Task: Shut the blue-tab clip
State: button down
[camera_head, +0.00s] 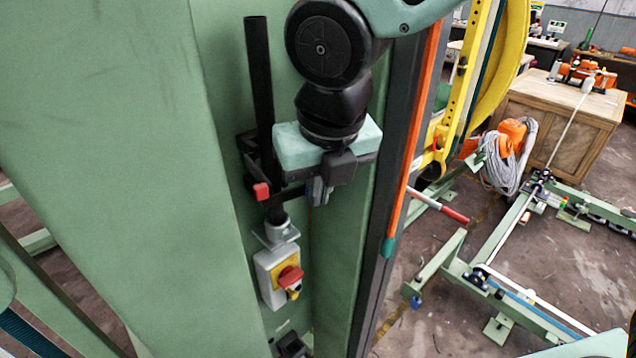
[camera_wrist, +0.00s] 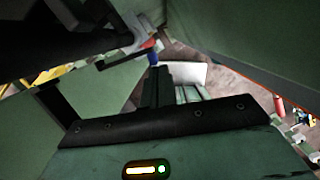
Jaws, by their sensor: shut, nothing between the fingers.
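My gripper (camera_head: 318,192) is shut and empty in front of the green column, just right of the black upright pole (camera_head: 259,100). A black clip or bracket with a red tab (camera_head: 261,191) sits at the pole, left of my fingers. A dark bar runs from it toward the fingers; I cannot tell whether they touch. In the wrist view my shut fingers (camera_wrist: 155,85) point up the picture toward a small red patch (camera_wrist: 148,43) with a small blue patch (camera_wrist: 153,58) under it. I cannot make out clearly which clip carries a blue tab, or whether it is open.
Below the pole is a grey switch box with a red and yellow knob (camera_head: 289,279). An orange-edged dark rail (camera_head: 412,130) stands to the right. Beyond it are a red-ended bar (camera_head: 450,213), a wooden crate (camera_head: 548,120) and green floor frames (camera_head: 500,235).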

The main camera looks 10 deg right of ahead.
jog(key=shift+w+d+p, duration=0.1)
jog(key=shift+w+p, duration=0.6)
jog(key=shift+w, duration=0.25)
jog(key=shift+s, duration=0.1)
jog(key=shift+s+a, duration=0.3)
jog(key=shift+s, duration=0.4)
